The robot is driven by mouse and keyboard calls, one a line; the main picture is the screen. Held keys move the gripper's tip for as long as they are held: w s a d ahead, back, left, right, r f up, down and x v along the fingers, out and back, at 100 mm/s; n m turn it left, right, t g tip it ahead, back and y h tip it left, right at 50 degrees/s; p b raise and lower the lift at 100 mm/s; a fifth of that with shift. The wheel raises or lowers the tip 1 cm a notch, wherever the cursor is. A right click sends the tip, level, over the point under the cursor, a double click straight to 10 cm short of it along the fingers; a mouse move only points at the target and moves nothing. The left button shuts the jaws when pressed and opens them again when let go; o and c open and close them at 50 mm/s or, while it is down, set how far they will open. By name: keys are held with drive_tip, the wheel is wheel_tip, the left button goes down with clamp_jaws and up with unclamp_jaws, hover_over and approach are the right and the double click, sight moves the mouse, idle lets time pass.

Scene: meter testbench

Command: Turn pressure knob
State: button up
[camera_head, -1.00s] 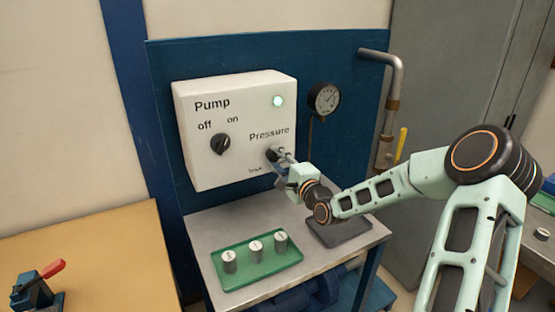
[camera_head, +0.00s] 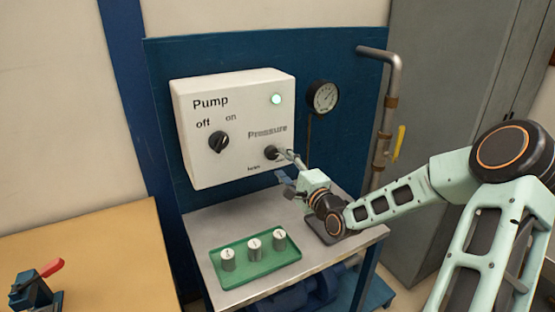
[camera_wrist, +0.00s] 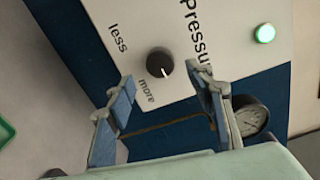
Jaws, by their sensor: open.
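The black pressure knob (camera_head: 271,153) is on the lower right of the white pump box (camera_head: 235,120). In the wrist view the knob (camera_wrist: 159,64) lies just beyond and between the open fingers, and its white mark points toward the lower right, to the side of "more". My gripper (camera_wrist: 168,95) is open and empty, apart from the knob. In the head view my gripper (camera_head: 287,170) is in front of the box, just right of the knob. The round pressure gauge (camera_head: 323,96) hangs on the blue panel; its reading is too small to tell.
The pump switch (camera_head: 218,142) is left of the knob, and a green lamp (camera_head: 277,99) is lit above. A green tray (camera_head: 285,272) with several grey cylinders stands on the metal table (camera_head: 205,232). A vertical pipe (camera_head: 391,110) runs at right.

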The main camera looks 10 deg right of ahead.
drive_tip(key=v, duration=0.7)
